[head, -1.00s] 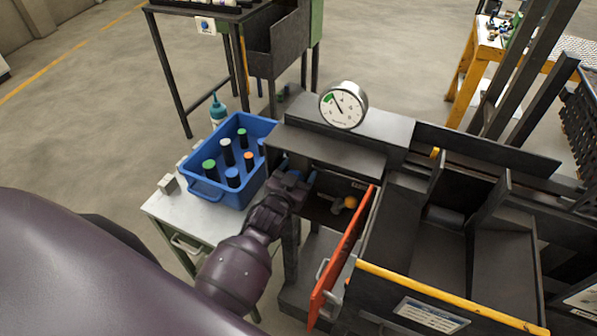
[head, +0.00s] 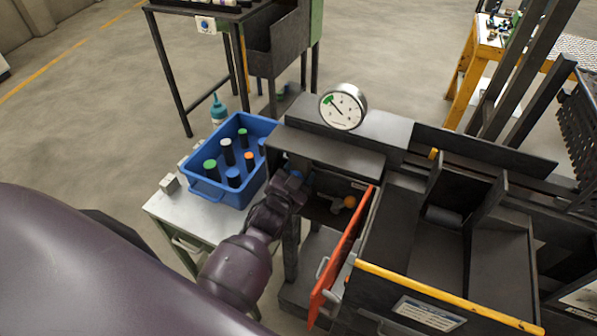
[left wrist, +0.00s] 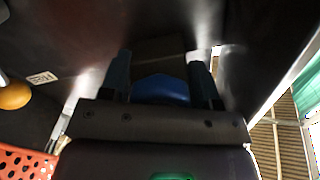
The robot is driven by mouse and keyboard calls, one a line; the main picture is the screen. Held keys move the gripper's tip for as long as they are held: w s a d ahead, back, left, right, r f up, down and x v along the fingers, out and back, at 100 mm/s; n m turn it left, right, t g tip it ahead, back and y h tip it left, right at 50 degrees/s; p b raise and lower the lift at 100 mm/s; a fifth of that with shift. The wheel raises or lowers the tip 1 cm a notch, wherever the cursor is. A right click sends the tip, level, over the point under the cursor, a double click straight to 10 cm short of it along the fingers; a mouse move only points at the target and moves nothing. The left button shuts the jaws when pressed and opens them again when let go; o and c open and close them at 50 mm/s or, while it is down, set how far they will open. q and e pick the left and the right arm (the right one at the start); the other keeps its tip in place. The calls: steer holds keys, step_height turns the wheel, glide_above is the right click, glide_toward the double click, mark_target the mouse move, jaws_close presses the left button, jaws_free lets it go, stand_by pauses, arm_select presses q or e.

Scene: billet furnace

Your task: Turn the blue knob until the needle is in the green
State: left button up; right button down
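The round white gauge (head: 343,107) stands on top of the dark furnace housing. Its needle points to the upper left, at the green patch; whether it lies fully inside is too small to tell. My left gripper (head: 296,181) reaches under the housing's ledge. In the left wrist view the blue knob (left wrist: 161,89) sits between the two fingers of my left gripper (left wrist: 161,80), which appear closed against its sides. In the head view the knob is mostly hidden by the gripper. My right gripper is not in view.
An orange door (head: 342,258) stands open right of my left arm, with an orange ball-ended lever (head: 349,202) behind it. A blue bin (head: 208,190) with several capped cylinders sits on a side table (head: 190,219) to the left. The ledge (head: 325,150) is close above the gripper.

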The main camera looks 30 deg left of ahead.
arm_select(q)
steer(key=o, duration=0.3)
steer(key=s, duration=1)
steer(key=shift+s+d, duration=0.35)
steer(key=shift+s, duration=0.05)
steer(key=s+a+f+n+g, duration=0.2)
steer(key=s+f+g, duration=0.4)
steer(key=s+f, duration=0.3)
steer(key=shift+s+f+n+h, duration=0.2)
steer(key=shift+s+n+h, duration=0.2)
steer(key=shift+s+n, duration=0.55)
